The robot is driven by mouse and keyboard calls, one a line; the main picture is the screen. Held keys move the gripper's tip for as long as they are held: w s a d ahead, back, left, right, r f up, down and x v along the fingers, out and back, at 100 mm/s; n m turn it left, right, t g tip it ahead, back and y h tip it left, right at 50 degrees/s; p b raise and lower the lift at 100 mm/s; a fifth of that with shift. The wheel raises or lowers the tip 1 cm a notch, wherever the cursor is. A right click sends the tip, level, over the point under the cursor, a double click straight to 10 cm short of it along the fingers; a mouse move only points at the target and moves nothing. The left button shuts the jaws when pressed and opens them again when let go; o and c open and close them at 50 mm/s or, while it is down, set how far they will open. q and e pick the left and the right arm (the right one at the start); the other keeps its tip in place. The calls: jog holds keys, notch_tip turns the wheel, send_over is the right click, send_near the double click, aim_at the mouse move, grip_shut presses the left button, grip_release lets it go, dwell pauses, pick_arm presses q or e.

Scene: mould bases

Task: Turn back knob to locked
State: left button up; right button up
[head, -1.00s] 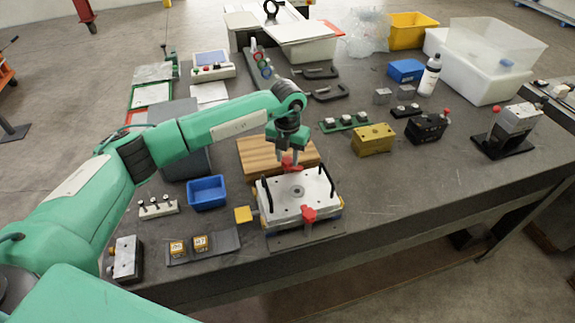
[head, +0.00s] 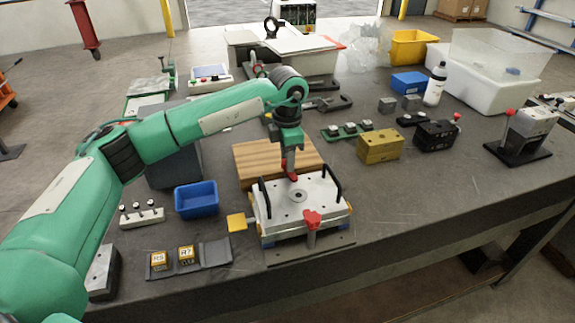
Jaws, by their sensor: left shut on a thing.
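The mould base (head: 282,209) sits on the dark bench, with a white top plate, two black handles and a round centre hole. A red front knob (head: 312,218) stands on its near side. The red back knob (head: 292,177) is at its far edge, partly hidden by my left gripper (head: 290,172). My left gripper points down from above and is shut on the back knob. Whether the knob sits at locked cannot be read. My right gripper is not in view.
A wooden board (head: 255,158) lies just behind the mould base. A blue bin (head: 196,199) and a grey tray with two labelled blocks (head: 203,256) are to the left. A yellow block (head: 380,146) stands to the right.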

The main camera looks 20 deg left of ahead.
pick_arm(q)
jog(key=shift+f+m, duration=0.15)
jog(key=shift+m, duration=0.15)
jog(key=shift+m+b, duration=0.7)
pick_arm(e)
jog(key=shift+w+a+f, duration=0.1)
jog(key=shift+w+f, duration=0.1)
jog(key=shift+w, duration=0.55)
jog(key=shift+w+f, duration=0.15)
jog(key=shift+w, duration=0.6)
pick_arm(q)
jog(key=o, duration=1)
jog(key=shift+r, duration=0.2)
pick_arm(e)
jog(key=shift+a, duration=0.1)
